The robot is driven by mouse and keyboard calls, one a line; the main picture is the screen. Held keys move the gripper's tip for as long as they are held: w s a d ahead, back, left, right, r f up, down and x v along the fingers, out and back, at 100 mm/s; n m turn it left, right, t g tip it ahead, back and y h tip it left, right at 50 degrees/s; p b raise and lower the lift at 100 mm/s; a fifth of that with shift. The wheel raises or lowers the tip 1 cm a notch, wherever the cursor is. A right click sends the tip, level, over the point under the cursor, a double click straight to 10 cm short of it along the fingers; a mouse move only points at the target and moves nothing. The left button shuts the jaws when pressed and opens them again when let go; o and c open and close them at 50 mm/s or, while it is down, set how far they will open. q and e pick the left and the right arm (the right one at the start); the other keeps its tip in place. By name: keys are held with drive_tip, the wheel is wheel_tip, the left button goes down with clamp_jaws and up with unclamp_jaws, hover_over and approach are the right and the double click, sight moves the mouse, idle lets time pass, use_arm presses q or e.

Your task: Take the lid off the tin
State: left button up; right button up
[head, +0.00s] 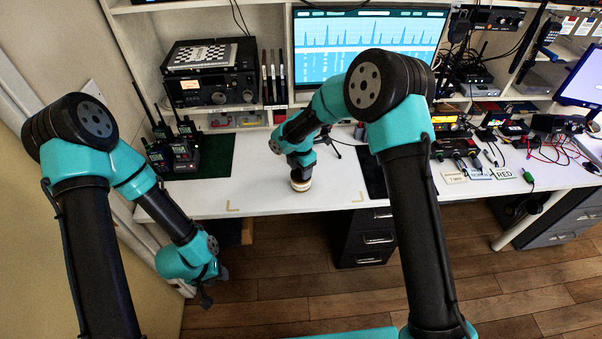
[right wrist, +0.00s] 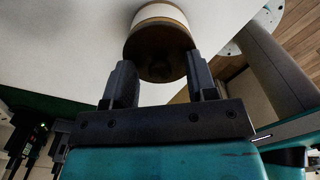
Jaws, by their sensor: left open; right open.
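The tin (head: 300,184) is a small round white container standing on the white desk near its front edge. In the right wrist view, the tin's white side (right wrist: 157,12) shows behind its dark brown round lid (right wrist: 160,42), which faces the camera. My right gripper (right wrist: 161,82) is open, with one finger toward each side of the lid; I cannot tell whether they touch it. In the head view the right gripper is above the tin, its fingertips hard to make out. My left gripper (head: 208,290) hangs low in front of the desk, away from the tin.
Handheld radios (head: 175,148) stand on a dark green mat at the left. A black mat (head: 371,176) lies right of the tin. Labels, cables and small devices crowd the desk's right side. Tan corner marks (head: 233,206) lie on clear desk at the front.

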clamp_jaws()
idle(0.3)
drive_tip(key=shift+r, duration=0.1)
drive_tip(key=shift+r, duration=0.45)
wheel_tip(320, 180, up, 3)
drive_tip(key=shift+f, duration=0.1)
drive_tip(key=s+a+r, duration=0.1)
drive_tip(key=s, duration=1.5)
drive_tip(key=shift+a, duration=0.25)
drive_tip(key=shift+r, duration=0.1)
